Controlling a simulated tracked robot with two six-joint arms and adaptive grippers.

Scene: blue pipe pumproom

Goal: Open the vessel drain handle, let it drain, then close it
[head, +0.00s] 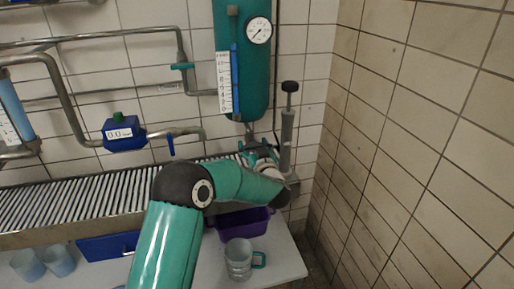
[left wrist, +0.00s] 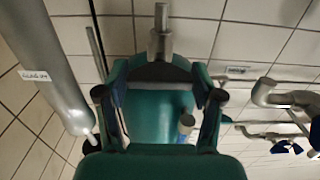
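The teal vessel (head: 260,70) hangs on the tiled wall in the head view, with a round gauge and a level scale with a blue column. Its outlet pipe (head: 250,132) comes down from its bottom. My left gripper (head: 258,153) is just below this outlet, at the end of my teal arm. In the left wrist view my left gripper (left wrist: 160,98) has its fingers spread apart, with nothing visibly clamped. A grey metal fitting (left wrist: 160,45) shows just past the fingers. I cannot clearly make out the drain handle among the parts near the gripper. My right gripper is not in view.
A grey upright cylinder (head: 287,140) with a black knob stands right of the vessel. Below are a purple bin (head: 233,228) and a clear jug (head: 238,262) with a teal handle. A ribbed ledge (head: 70,200) runs left. A tiled wall closes off the right.

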